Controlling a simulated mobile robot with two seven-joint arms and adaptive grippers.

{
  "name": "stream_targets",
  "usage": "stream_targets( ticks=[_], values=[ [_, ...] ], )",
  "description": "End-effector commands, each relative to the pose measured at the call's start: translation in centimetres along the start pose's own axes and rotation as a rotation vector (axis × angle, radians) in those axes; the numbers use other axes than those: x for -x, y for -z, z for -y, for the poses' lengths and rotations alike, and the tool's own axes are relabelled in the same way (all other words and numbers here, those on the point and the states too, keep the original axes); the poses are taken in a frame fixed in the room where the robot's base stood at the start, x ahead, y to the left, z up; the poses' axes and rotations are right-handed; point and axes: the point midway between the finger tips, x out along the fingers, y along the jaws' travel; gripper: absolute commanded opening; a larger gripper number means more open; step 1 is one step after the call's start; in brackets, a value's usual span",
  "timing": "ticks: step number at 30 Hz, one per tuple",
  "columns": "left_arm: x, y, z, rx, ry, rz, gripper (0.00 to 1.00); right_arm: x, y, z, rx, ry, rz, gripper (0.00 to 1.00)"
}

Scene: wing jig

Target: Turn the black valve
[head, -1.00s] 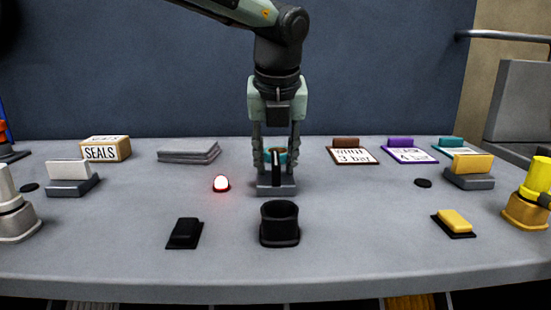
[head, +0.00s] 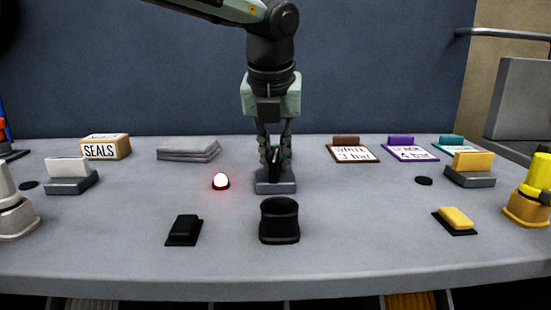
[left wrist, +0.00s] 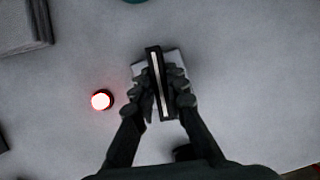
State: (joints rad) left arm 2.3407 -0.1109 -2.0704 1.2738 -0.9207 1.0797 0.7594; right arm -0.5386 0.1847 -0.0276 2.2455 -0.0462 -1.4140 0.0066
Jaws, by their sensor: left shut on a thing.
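The black valve is an upright flat black handle (left wrist: 153,57) with a pale line along its edge, on a grey block base (head: 275,188) at the middle of the table. My left gripper (head: 274,158) points straight down over the base, with its fingers on both sides of the handle. It is shut on the handle, which the fingers partly hide in the head view. In the left wrist view the handle stands slightly tilted between the fingertips (left wrist: 161,88). My right gripper is not in view.
A lit white-and-red lamp (head: 221,182) stands just left of the base. A black stubby object (head: 279,222) stands in front, and a black switch (head: 184,231) front left. A yellow switch (head: 455,221) and yellow-topped block (head: 471,166) are at right. Labelled cards (head: 352,153) lie behind.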

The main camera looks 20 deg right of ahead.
Motion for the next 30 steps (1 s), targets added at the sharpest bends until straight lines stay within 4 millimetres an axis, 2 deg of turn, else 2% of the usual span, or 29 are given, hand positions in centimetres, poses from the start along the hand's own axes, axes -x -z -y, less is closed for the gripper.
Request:
stream_targets(
  ticks=[7, 13, 15, 23, 30],
  values=[
    [-0.1, 0.0, -0.1, -0.190, 0.085, -0.001, 0.00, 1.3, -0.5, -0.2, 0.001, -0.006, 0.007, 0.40],
    [0.1, -0.1, -0.1, -0.367, 0.158, -0.001, 0.00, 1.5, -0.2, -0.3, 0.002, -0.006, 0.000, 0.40],
    [0.2, -0.1, -0.1, -0.427, 0.184, 0.000, 0.00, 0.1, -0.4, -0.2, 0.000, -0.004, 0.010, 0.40],
    [0.3, -0.2, -0.1, -0.655, 0.277, -0.001, 0.00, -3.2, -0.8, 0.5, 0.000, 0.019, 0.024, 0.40],
    [0.3, -0.2, -0.1, -0.866, 0.365, -0.002, 0.00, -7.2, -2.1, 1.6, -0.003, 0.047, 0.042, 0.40]
  ],
)
